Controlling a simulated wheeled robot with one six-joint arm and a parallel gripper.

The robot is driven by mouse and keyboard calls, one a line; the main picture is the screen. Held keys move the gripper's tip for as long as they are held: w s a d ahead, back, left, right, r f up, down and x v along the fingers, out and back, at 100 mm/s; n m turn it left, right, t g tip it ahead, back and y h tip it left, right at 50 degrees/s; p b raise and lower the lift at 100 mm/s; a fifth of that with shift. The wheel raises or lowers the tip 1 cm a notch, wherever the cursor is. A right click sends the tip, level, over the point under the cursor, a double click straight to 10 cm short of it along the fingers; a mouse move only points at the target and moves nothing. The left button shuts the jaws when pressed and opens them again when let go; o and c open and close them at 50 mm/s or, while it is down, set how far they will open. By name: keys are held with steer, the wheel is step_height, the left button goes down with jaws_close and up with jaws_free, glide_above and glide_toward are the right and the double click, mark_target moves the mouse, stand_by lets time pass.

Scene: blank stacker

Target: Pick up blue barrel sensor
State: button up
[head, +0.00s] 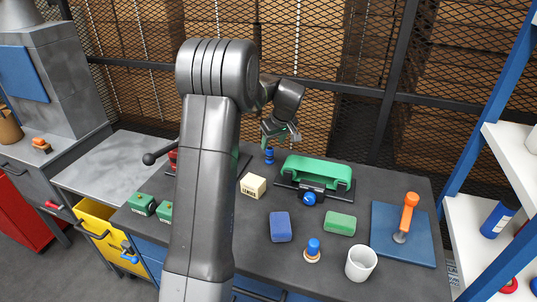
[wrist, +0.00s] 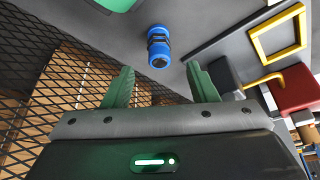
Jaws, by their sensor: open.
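The blue barrel sensor (head: 269,155) stands upright on the dark bench, near its back edge, left of the green-topped fixture (head: 318,172). In the wrist view the sensor (wrist: 158,47) shows blue ends and a dark middle band. My gripper (head: 280,136) is above and close to the sensor in the head view, with its fingers apart. In the wrist view the green fingertips of my gripper (wrist: 160,75) are open and empty, with the sensor ahead between their lines. It does not appear to be touched.
A cream block (head: 253,186), a blue block (head: 280,226), a green block (head: 340,223), a blue-topped peg (head: 313,249) and a white cup (head: 360,263) stand on the bench. An orange-handled tool (head: 408,217) is on a blue mat (head: 388,251). Mesh fencing (head: 340,120) rises behind.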

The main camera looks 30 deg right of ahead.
mark_target(271, 148)
steer(key=shift+p+x, duration=0.85)
steer(key=shift+x, duration=2.55)
steer(key=shift+w+d, duration=0.1)
steer(key=shift+c, duration=0.2)
steer(key=c, duration=1.1)
